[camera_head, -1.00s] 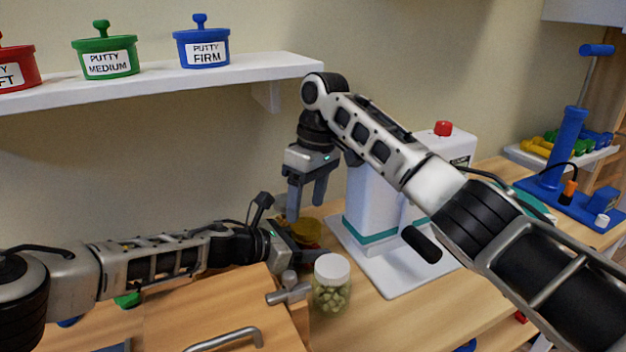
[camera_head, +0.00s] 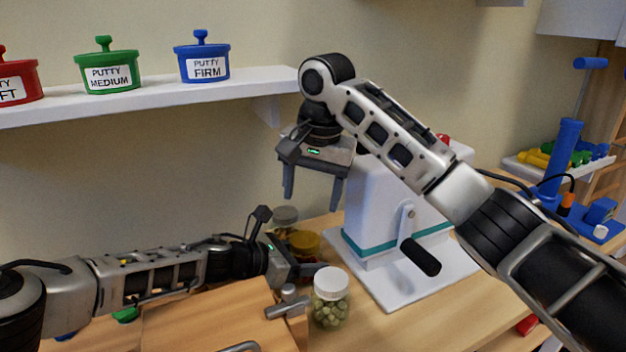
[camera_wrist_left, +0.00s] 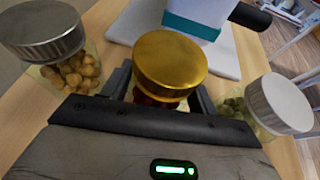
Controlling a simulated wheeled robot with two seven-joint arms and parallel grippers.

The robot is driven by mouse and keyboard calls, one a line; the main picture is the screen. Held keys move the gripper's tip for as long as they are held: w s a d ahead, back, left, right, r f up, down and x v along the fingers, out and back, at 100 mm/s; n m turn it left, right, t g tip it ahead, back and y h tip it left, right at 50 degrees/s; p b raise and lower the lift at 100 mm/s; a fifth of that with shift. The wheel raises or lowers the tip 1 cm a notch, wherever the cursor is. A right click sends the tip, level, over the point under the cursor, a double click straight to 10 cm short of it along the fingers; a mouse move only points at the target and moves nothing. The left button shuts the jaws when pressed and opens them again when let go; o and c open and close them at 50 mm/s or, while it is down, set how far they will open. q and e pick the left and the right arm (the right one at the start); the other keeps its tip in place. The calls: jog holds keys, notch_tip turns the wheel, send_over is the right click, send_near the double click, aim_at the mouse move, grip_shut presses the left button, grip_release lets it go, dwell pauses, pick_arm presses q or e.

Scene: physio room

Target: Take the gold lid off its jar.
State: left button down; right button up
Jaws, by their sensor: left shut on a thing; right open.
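The gold lid (camera_head: 304,242) sits on top of its jar, seen behind my left gripper. In the left wrist view the gold lid (camera_wrist_left: 170,62) is large and central, with the jar's dark red contents (camera_wrist_left: 152,98) showing below it. My left gripper (camera_head: 308,266) is shut on this jar below the lid, with a finger on each side. Most of the jar's body is hidden by the gripper. My right gripper (camera_head: 312,196) is open and empty, pointing down above the lid and apart from it.
A white-lidded jar with green contents (camera_head: 329,312) stands right of my left gripper. A grey-lidded jar (camera_wrist_left: 42,32) stands on the other side. A white machine with a black handle (camera_head: 385,205) stands close on the right. A shelf with putty pots (camera_head: 150,96) hangs above left.

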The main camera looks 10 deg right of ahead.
aim_at(305, 239)
jog(key=f, duration=0.3)
jog(key=w+f, duration=0.1)
jog(key=f, duration=0.5)
jog(key=shift+w+a+f, duration=0.3)
jog(key=shift+a, duration=0.05)
jog(key=c, duration=0.9)
jog(key=n, duration=0.2)
jog(key=shift+n, duration=0.4)
jog(key=shift+r, duration=0.25)
jog(key=shift+r, duration=0.9)
